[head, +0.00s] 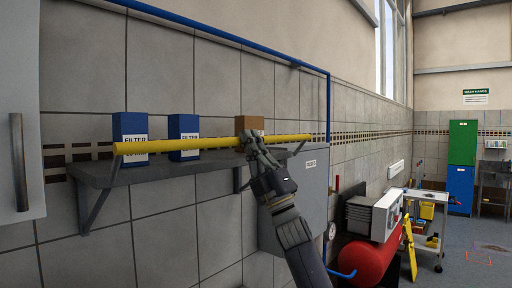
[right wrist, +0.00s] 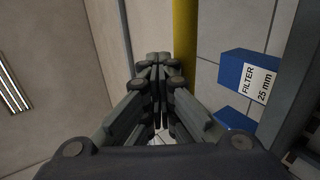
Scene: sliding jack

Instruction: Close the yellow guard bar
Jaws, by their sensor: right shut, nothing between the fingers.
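The yellow guard bar (head: 215,142) runs nearly level along the front of a grey wall shelf (head: 165,172), above its surface. My right gripper (head: 247,138) is at the bar's right half, its fingers shut with nothing between them. In the right wrist view the shut fingertips (right wrist: 158,68) are close beside the yellow bar (right wrist: 184,35), which passes along their right side; I cannot tell whether they touch. My left gripper is in neither view.
Two blue filter boxes (head: 131,128) and a brown box (head: 249,123) stand on the shelf behind the bar. A grey cabinet (head: 308,190) is below right, with a red tank (head: 370,258) and a trolley (head: 430,205) beyond. A white door or panel (head: 20,110) is at left.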

